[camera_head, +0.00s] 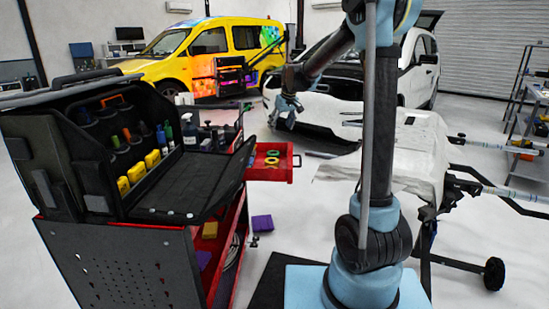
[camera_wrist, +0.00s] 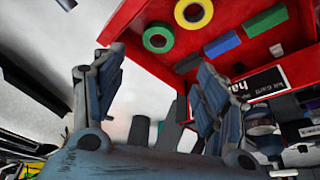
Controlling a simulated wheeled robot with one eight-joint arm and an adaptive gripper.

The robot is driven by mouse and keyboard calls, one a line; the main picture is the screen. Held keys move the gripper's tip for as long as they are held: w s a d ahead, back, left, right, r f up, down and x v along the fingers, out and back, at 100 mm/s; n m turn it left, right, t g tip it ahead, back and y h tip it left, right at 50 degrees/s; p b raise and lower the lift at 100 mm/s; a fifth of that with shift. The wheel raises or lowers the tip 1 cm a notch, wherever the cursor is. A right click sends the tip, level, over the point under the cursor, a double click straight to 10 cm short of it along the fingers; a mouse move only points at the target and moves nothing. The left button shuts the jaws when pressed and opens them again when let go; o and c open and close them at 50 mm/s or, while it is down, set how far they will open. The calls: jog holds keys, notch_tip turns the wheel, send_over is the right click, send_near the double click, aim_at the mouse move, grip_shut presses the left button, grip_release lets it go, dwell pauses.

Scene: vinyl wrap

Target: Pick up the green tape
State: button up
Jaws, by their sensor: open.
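In the head view small rings show in the pulled-out drawer (camera_head: 283,174), too small to tell apart surely. My gripper (camera_wrist: 158,62) is open and empty, its two fingers spread apart, with the green tape beyond the fingertips and not touched. In the head view my gripper (camera_head: 286,118) hangs above and beyond the drawer.
Blue (camera_wrist: 265,18), green (camera_wrist: 223,43) and dark blocks lie in the same drawer. The drawer sticks out of a red tool cart (camera_head: 232,230) with an open black case (camera_head: 190,190) on top. A white car panel (camera_head: 425,150) on a stand is to the right.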

send_near(274, 150)
jog(key=s+f, duration=0.2)
jog(key=f, duration=0.1)
jog(key=shift+s+a+f, duration=0.15)
jog(key=shift+s+a, duration=0.15)
jog(key=shift+s, duration=0.05)
jog(key=shift+w+x, duration=0.2)
jog(key=shift+x, duration=0.75)
jog(key=shift+w+x, duration=0.15)
jog(key=shift+x, duration=0.8)
jog(key=shift+w+a+f, duration=0.2)
jog(key=shift+a+f, duration=0.05)
jog(key=shift+f, duration=0.25)
jog(key=c, duration=0.8)
